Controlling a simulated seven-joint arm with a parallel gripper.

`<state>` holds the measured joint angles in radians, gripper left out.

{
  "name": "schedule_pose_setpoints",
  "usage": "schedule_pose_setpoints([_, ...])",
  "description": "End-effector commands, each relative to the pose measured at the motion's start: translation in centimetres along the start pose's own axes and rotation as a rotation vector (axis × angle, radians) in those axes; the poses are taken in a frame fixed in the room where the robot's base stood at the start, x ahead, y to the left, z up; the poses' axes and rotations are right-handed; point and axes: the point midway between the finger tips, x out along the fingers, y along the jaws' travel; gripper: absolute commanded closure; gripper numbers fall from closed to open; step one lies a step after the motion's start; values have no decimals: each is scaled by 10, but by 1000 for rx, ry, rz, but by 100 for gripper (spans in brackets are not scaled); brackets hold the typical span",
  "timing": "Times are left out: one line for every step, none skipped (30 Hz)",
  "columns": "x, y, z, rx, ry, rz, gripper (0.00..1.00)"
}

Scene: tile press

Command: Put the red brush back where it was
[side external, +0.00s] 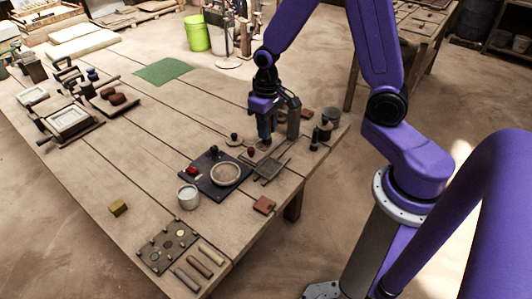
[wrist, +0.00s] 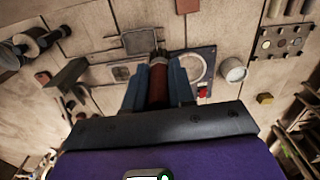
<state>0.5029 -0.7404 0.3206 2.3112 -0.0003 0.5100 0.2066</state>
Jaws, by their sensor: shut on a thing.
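My gripper (side external: 265,138) is over the far right part of the wooden table, pointing down. In the wrist view its two blue fingers (wrist: 157,85) are shut on a red, upright handle, the red brush (wrist: 158,82). The handle's dark end points away from the camera, over the table near a dark rectangular frame (wrist: 138,41). In the side view the fingers hide most of the brush, and I cannot tell whether its lower end touches the table.
A dark plate (side external: 205,185) with a pale ring (side external: 225,174) lies left of the gripper, beside a white cup (side external: 188,198). A grey post (side external: 293,120) stands close on the right. A red tile (side external: 264,204) lies near the edge. The table's middle is clear.

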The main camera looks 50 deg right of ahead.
Motion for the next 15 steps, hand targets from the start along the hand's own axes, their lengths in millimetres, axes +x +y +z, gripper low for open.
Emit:
schedule_pose_setpoints([-1, -1, 1, 14, 0, 0, 100])
schedule_pose_setpoints([-1, -2, 1, 21, -1, 0, 100])
schedule_pose_setpoints([0, -5, 2, 26, -1, 0, 100])
schedule_pose_setpoints([1, -7, 2, 28, -1, 0, 100])
schedule_pose_setpoints([2, -10, 3, 31, -1, 0, 100])
schedule_pose_setpoints([5, -15, 4, 29, -2, 1, 100])
schedule_pose_setpoints([8, -19, 5, 28, -3, 1, 100])
schedule_pose_setpoints([10, -25, 7, 27, -4, 1, 100])
schedule_pose_setpoints([14, -32, 9, 26, -5, 1, 100])
schedule_pose_setpoints([18, -39, 11, 25, -5, 1, 100])
schedule_pose_setpoints([21, -45, 14, 25, -5, 2, 100])
schedule_pose_setpoints([25, -54, 17, 24, -6, 2, 100])
schedule_pose_setpoints([29, -61, 20, 24, -6, 2, 100])
schedule_pose_setpoints([32, -68, 23, 24, -5, 2, 100])
schedule_pose_setpoints([36, -76, 27, 24, -6, 2, 100])
